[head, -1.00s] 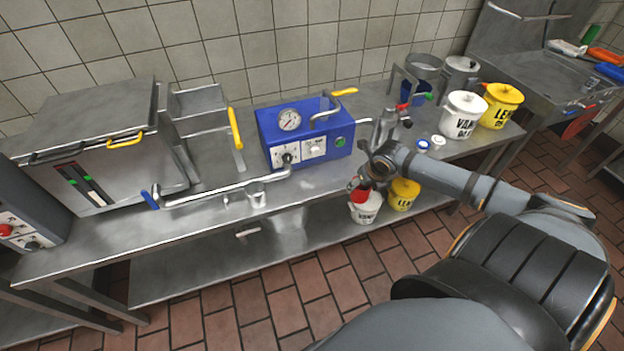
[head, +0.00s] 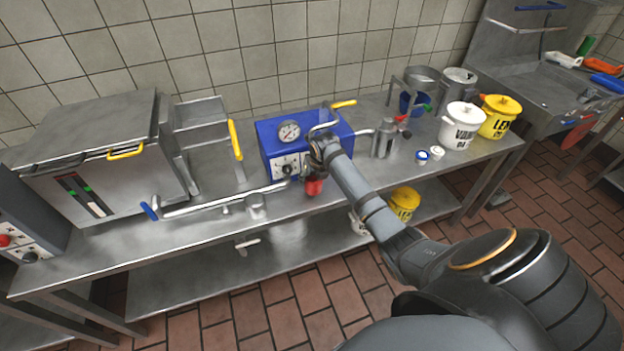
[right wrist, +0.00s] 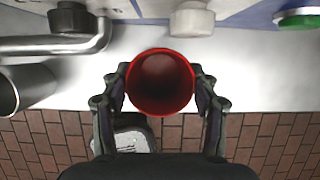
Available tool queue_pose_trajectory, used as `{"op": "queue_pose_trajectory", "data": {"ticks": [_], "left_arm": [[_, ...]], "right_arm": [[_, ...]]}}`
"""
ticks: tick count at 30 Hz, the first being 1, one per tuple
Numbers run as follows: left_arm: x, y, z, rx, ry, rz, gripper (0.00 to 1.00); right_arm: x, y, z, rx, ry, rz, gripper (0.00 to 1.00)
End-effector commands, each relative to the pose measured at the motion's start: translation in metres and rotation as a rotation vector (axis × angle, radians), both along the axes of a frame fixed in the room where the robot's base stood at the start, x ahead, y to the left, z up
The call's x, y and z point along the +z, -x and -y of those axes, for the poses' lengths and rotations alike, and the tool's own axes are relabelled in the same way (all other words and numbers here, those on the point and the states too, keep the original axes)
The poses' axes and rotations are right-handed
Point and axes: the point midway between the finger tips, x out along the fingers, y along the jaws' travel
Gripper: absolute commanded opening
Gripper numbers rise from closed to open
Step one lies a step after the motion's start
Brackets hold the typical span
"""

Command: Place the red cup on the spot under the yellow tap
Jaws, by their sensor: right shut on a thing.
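The red cup (head: 314,187) is held upright by my right gripper (head: 312,176), in front of the blue machine (head: 264,137) near the table's front edge. In the right wrist view the cup (right wrist: 160,82) shows from above with its dark inside, and both fingers of the right gripper (right wrist: 160,92) press its sides. A yellow tap handle (head: 343,104) sits on a bent pipe at the blue machine's top. Another yellow handle (head: 236,139) stands to the left of that machine. I cannot tell which spot lies under the yellow tap. My left gripper is out of view.
A long metal pipe with a blue handle (head: 150,210) runs along the table (head: 112,240) to the left of the cup. White and yellow buckets (head: 498,116) stand further right.

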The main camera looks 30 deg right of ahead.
Motion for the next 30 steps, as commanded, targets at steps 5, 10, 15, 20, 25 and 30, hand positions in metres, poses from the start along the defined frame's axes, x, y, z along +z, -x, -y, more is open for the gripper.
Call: {"op": "queue_pose_trajectory", "data": {"ticks": [5, 10, 15, 20, 25, 30], "left_arm": [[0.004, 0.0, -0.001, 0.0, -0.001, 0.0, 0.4], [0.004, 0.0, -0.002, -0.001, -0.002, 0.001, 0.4], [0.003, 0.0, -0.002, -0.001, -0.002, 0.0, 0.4], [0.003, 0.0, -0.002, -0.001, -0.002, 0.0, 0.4], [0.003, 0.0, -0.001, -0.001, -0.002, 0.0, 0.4], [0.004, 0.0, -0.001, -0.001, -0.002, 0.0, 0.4]], "right_arm": [[-0.014, -0.004, -0.003, 0.001, 0.0, -0.003, 0.34], [-0.015, -0.004, -0.003, 0.001, 0.0, -0.001, 0.34], [-0.018, -0.004, -0.003, 0.0, 0.0, -0.001, 0.62], [-0.018, -0.004, -0.003, 0.0, 0.0, -0.001, 0.83], [-0.017, -0.004, -0.003, 0.0, 0.0, -0.001, 0.83], [-0.015, -0.004, -0.003, 0.0, 0.0, -0.001, 0.83]]}}
